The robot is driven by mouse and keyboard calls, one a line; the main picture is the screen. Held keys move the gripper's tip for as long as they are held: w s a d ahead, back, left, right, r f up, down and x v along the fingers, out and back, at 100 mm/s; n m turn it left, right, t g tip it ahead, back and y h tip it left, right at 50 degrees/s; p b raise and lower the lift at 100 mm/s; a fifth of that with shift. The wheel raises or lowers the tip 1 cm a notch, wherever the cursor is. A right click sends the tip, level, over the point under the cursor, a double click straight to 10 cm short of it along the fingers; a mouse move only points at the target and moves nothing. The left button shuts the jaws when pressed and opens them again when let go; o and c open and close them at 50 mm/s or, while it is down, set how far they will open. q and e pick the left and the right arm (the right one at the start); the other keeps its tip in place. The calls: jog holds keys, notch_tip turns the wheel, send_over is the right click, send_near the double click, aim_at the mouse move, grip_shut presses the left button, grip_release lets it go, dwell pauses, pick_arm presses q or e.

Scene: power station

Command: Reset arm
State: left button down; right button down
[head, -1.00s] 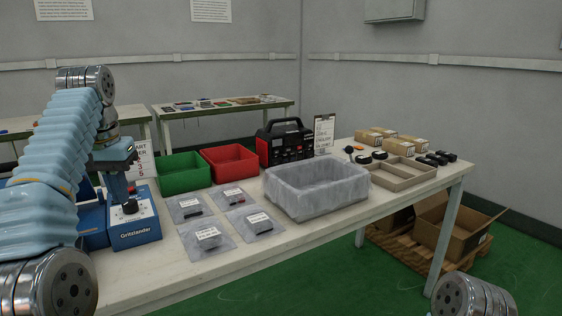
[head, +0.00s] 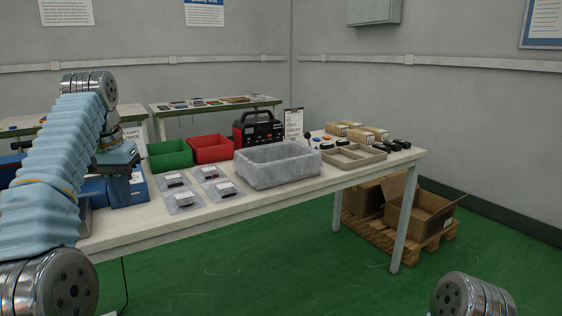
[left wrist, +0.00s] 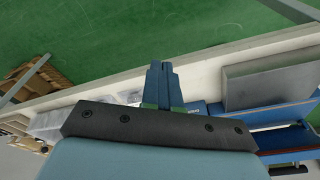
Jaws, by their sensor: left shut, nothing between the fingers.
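My left arm comes in from the left in the head view, with a light blue sleeve and metal joints. My left gripper (head: 121,190) is shut and empty, pointing down in front of the blue box (head: 139,187) at the table's left end. In the left wrist view the blue fingers (left wrist: 162,86) are together, with nothing between them, seen against the table edge and the green floor. My right gripper is out of view; only a metal joint of my own shows at the bottom right of the head view.
The table (head: 270,206) holds a green bin (head: 170,154), a red bin (head: 211,149), a grey bin (head: 277,165), a black and red power station (head: 258,130), a divided tray (head: 352,157) and several labelled bags. A cardboard box (head: 420,208) sits on a pallet. Green floor in front is clear.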

pick_arm(q)
jog(key=w+d+f, duration=0.1)
jog(key=w+f, duration=0.3)
jog(key=f, duration=0.5)
jog(key=w+d+f, duration=0.1)
jog(key=w+f, duration=0.4)
jog(key=f, duration=0.3)
jog(key=s+d+f+h, duration=0.1)
jog(key=d+f, duration=0.3)
jog(key=f, duration=0.8)
jog(key=s+d+f+h, duration=0.1)
jog(key=d+f, duration=0.2)
jog(key=f, duration=0.9)
jog(key=s+d+f+g, duration=0.1)
jog(key=s+d+f, duration=0.4)
jog(key=f, duration=0.5)
jog(key=s+d+f, duration=0.2)
jog(key=s+f, duration=0.1)
jog(key=s, duration=0.5)
jog(key=s+d+f+n+h, duration=0.1)
jog(key=s+d+f, duration=0.1)
jog(key=s, duration=0.6)
jog(key=s+d+f+h, duration=0.1)
jog(key=s+d+f, duration=0.2)
jog(key=s, duration=0.6)
jog(key=shift+d+f, duration=0.2)
jog(key=shift+f, duration=0.1)
